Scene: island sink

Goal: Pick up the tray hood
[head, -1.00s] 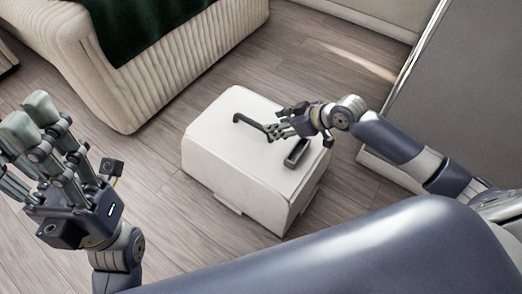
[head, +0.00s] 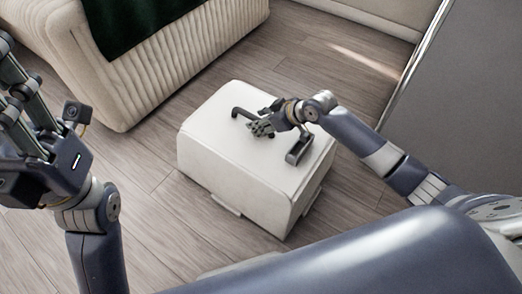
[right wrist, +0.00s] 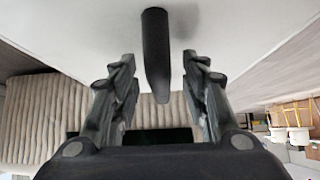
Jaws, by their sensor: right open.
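A white, box-shaped block with rounded edges (head: 215,150) stands on the floor. In the right wrist view the dark bar (right wrist: 155,55) lies between the two spread fingers of the right gripper (right wrist: 160,88), with gaps on both sides. My left gripper (head: 14,75) is raised at the left edge, partly cut off.
A ribbed cream bench or bed (head: 150,85) with a dark green cloth (head: 125,20) stands at the back left. A grey panel with a metal edge (head: 445,120) is at the right. Wooden floor (head: 140,215) is clear around the block.

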